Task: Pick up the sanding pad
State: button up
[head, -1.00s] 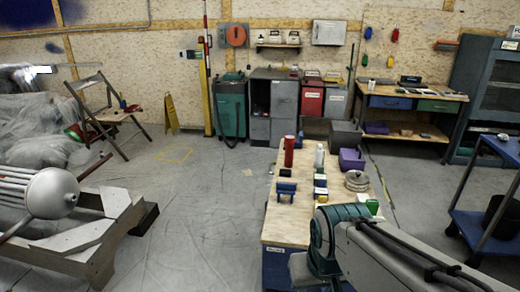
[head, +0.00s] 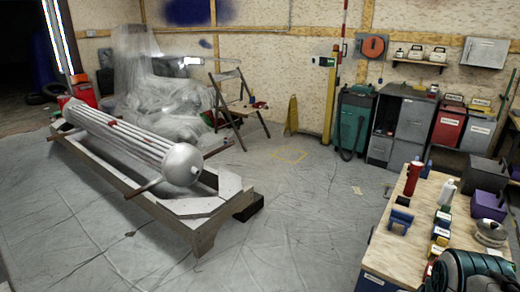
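A plywood-topped workbench (head: 400,255) stands at the lower right of the head view. On its top are a blue bracket-like item (head: 400,221), a red cylinder (head: 412,178), a white bottle (head: 446,191) and a row of small yellow, blue and dark blocks (head: 440,235). I cannot tell which of these, if any, is the sanding pad. A teal joint of my arm covers the bench's near right corner. My gripper is not in view.
A long wooden frame (head: 205,222) carries a silver ribbed cylinder (head: 120,130) at the left. A folding chair (head: 235,115) and yellow floor sign (head: 291,115) stand behind. Cabinets (head: 413,120) line the back right. The sheeted floor (head: 290,210) between frame and bench is open.

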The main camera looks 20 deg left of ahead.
aim_at(401, 200)
jog(key=z, duration=0.3)
jog(key=k, duration=1.65)
jog(key=u, duration=0.65)
jog(key=i, duration=3.1)
